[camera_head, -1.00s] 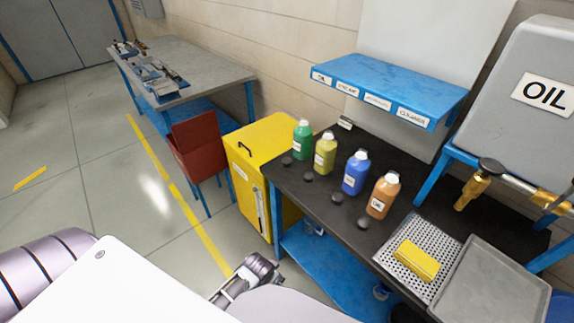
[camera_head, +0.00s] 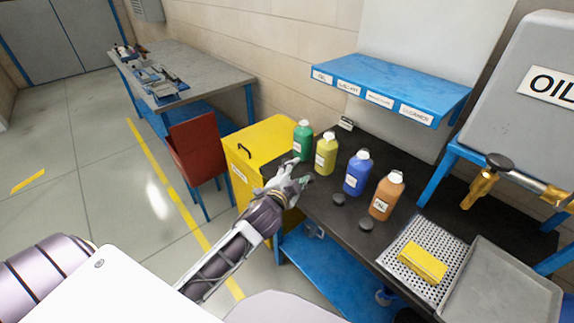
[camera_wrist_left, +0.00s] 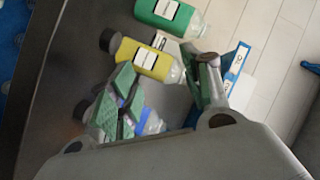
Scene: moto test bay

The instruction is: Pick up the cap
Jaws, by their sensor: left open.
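Black round caps lie on the dark bench in front of the bottles. In the head view, one cap (camera_head: 338,199) is before the blue bottle (camera_head: 356,173) and another cap (camera_head: 366,223) before the orange bottle (camera_head: 385,196). My left gripper (camera_head: 297,178) is open and empty at the bench's left edge, in front of the green bottle (camera_head: 303,141) and yellow bottle (camera_head: 325,153). It covers the bench area there. In the left wrist view, a dark cap (camera_wrist_left: 110,40) shows beside the green-padded fingers, near the yellow bottle (camera_wrist_left: 145,57). My right gripper is out of view.
The bench (camera_head: 330,229) also holds a perforated tray with a yellow block (camera_head: 423,263) and a grey tray (camera_head: 500,290). A blue shelf (camera_head: 390,88) hangs above.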

